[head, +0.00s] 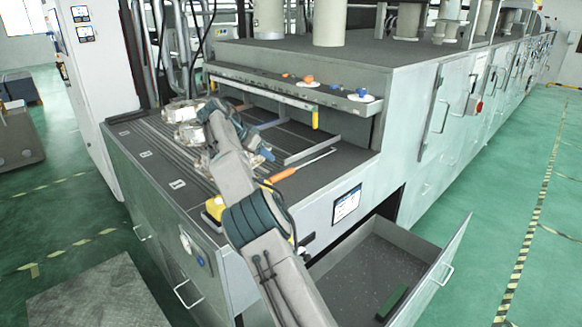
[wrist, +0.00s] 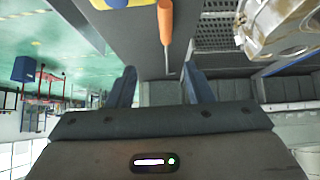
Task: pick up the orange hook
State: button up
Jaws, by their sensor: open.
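The orange hook (head: 284,174) lies on the dark worktop near its right front edge. Its orange handle points toward the front and its thin metal rod runs back to the right. In the wrist view the orange hook (wrist: 165,22) shows at the top middle, its handle at the frame edge and its rod reaching down toward the gap between the fingers. My gripper (wrist: 160,87) is open, with two blue fingers apart and nothing between them. In the head view my arm covers part of the worktop and my gripper is partly hidden behind it, left of the hook.
Metal castings (head: 182,112) sit on the slatted worktop behind my arm; one casting (wrist: 282,25) is close at the right in the wrist view. A yellow-and-blue object (head: 214,207) lies at the front edge. An open drawer (head: 440,262) juts out below. A raised shelf (head: 290,85) stands behind.

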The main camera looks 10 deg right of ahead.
jog(key=a, duration=0.2)
send_near(280, 174)
jog(key=shift+h, duration=0.3)
jog(key=w+d+f, duration=0.2)
jog(key=shift+w+f+p, duration=0.25)
jog(key=shift+p, duration=0.1)
jog(key=shift+s+f+p+x, duration=0.1)
jog(key=shift+s+p+x, duration=0.1)
jog(key=shift+x, duration=0.55)
jog(key=shift+s+f+p+x, duration=0.1)
jog(key=shift+p+x, duration=0.05)
jog(key=shift+x, duration=0.6)
jog(key=shift+s+f+p+x, duration=0.1)
jog(key=shift+s+p+x, duration=0.1)
jog(key=shift+x, duration=0.6)
jog(key=shift+w+d+f, duration=0.15)
jog(key=shift+w+f, duration=0.05)
jog(key=shift+f, duration=0.05)
jog(key=shift+c, duration=0.4)
grip_shut()
